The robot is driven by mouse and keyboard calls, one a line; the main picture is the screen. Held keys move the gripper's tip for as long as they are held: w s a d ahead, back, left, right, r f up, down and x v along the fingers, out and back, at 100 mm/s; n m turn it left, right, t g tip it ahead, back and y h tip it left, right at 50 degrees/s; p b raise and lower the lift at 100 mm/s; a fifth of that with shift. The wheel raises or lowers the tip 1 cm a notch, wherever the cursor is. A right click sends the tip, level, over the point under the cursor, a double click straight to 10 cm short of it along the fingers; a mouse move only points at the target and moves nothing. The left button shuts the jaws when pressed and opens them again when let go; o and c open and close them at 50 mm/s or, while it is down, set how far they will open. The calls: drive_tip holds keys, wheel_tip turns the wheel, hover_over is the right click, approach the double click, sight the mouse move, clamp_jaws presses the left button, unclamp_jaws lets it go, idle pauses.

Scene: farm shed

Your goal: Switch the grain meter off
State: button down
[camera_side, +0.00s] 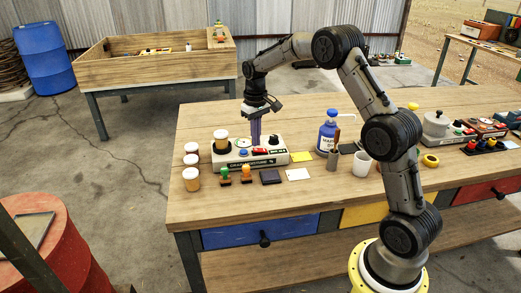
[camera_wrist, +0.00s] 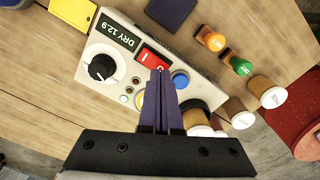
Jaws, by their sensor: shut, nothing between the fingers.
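The grain meter (camera_side: 250,162) is a white box on the bench, lettered on its front. In the wrist view, its dark display (camera_wrist: 119,33) reads "DRY 12.9". Beside the display is a red rocker switch (camera_wrist: 150,59) with white marks. A black knob (camera_wrist: 103,66), a blue button (camera_wrist: 180,79) and a partly hidden yellow button are also on its top. My gripper (camera_wrist: 160,72) is shut and empty, its purple fingers pointing down over the meter. Its tips overlap the switch's near end, beside the blue button; I cannot tell whether they touch. In the side view my gripper (camera_side: 255,142) hides part of the panel.
A lidded jar (camera_side: 221,141) stands on the meter's left end, with several more jars (camera_side: 191,179) beside it. A blue bottle (camera_side: 328,134) and white mug (camera_side: 361,164) stand right.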

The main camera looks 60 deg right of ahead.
sight(256, 149)
drive_tip(key=shift+f, duration=1)
idle(0.6)
drive_tip(key=shift+r, duration=3.55)
drive_tip(key=s+a+r+n+t, duration=0.15)
drive_tip(key=a+r, duration=0.35)
drive_tip(key=r, duration=0.5)
drive_tip(key=s+a+r+t, duration=0.3)
drive_tip(key=s+a+r, duration=0.4)
drive_tip(key=s, duration=0.4)
drive_tip(key=s+a+f+n+t, duration=0.15)
drive_tip(key=s+a, duration=0.25)
drive_tip(key=s, duration=0.9)
drive_tip(key=s+a+f, duration=0.1)
drive_tip(key=s+f, duration=0.5)
drive_tip(key=f, duration=0.1)
drive_tip(key=shift+f, duration=0.4)
